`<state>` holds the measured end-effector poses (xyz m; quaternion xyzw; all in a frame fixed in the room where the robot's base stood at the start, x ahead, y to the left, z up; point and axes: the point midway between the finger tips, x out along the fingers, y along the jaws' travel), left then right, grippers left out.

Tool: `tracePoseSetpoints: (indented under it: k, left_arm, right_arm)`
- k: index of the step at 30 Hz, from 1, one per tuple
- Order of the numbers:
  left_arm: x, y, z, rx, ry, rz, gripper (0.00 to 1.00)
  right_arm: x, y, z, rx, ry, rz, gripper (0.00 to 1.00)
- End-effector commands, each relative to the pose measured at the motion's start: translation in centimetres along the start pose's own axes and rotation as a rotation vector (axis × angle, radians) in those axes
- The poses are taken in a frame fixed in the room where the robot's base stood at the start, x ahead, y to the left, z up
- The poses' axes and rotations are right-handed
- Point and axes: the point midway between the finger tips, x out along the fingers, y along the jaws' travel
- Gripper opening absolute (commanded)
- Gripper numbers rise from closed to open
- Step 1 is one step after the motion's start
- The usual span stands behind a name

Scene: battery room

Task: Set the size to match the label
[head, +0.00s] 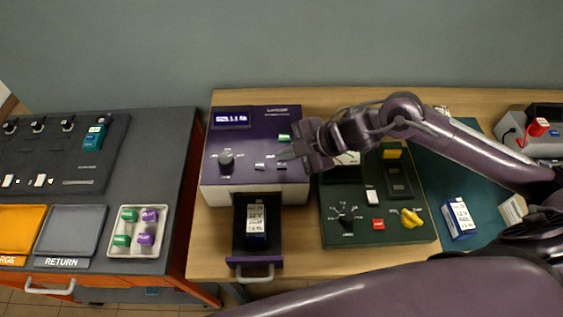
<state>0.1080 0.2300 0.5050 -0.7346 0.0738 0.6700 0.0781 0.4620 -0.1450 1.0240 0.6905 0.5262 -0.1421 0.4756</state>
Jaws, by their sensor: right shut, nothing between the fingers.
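A purple and white tester (253,130) stands on the wooden bench. It has a small lit display (231,119), whose text I cannot read surely, a dark round knob (226,159), a green button (284,138) and small switches (266,165). Its drawer (238,240) is pulled out toward me. A dark battery with a white printed label (257,218) lies in it; the print is too small to read. My right gripper (287,153) is shut and empty, over the right part of the tester's top, right of the knob. My left gripper is not in view.
A dark green panel (360,239) with a dial, red button and yellow lever stands right of the tester, partly under my right arm. A blue battery (459,218) stands farther right. A tray (117,246) of green and purple pieces sits on the left bench.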

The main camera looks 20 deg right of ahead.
Motion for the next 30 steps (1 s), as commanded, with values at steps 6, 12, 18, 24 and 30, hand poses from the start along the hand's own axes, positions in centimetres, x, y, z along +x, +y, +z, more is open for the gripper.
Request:
tracePoseSetpoints:
  k: [6, 12, 18, 24, 30]
  left_arm:
    - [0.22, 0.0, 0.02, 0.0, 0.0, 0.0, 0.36]
    - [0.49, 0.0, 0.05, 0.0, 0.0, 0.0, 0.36]
    - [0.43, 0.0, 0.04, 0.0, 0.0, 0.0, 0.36]
    - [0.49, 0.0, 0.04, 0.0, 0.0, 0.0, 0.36]
    - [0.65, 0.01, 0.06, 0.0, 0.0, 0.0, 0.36]
  right_arm:
    - [0.24, -0.19, 0.17, 0.001, 0.0, 0.0, 0.0]
    - [0.61, -0.45, 0.43, 0.001, 0.0, 0.0, 0.0]
    - [0.58, -0.43, 0.41, 0.0, 0.0, 0.0, 0.0]
    - [0.64, -0.48, 0.45, 0.0, 0.0, 0.0, 0.0]
    - [0.81, -0.61, 0.58, 0.0, 0.0, 0.0, 0.0]
